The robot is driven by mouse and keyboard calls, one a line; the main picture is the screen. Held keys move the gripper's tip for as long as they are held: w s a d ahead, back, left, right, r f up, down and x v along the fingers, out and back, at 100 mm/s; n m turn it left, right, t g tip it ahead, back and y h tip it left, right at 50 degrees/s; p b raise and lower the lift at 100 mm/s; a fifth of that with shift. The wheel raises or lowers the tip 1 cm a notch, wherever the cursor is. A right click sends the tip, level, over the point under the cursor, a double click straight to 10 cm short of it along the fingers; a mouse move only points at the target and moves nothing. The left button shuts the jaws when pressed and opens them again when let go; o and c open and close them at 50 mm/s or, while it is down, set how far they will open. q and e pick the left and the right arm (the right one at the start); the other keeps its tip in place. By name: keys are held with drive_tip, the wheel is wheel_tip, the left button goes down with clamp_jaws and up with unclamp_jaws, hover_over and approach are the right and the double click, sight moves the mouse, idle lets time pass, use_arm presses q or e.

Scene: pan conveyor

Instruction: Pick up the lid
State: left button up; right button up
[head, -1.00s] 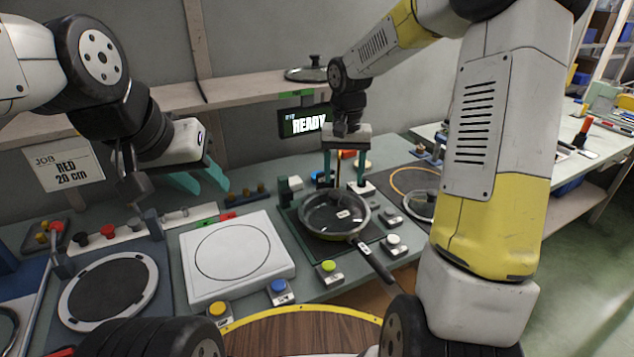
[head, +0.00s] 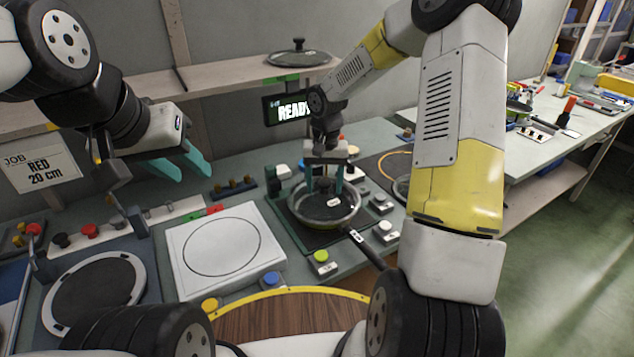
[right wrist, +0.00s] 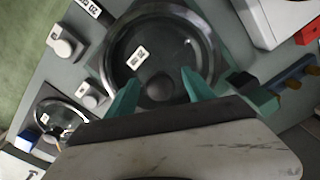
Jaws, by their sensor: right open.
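A clear lid with a dark round knob (right wrist: 160,88) and a small white label sits on the frying pan (head: 349,216) on the dark square pad. My right gripper (head: 324,188) is down over this lid from above. In the right wrist view its two green fingers stand apart on either side of the knob, with the knob between and slightly ahead of the palm. Contact with the knob cannot be told. My left gripper (head: 192,174) is open and empty, in the air behind the white plate at left. Another lid (head: 298,58) lies on the back shelf.
The pan's handle (head: 371,249) points to the front right. Buttons (head: 322,262) and small blocks surround the pad. A white square plate (head: 225,285) lies left of it. A further clear lid (right wrist: 60,118) shows in the right wrist view. A READY screen (head: 291,110) stands behind.

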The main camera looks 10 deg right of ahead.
drive_tip(key=shift+r, duration=0.1)
clamp_jaws()
idle(0.3)
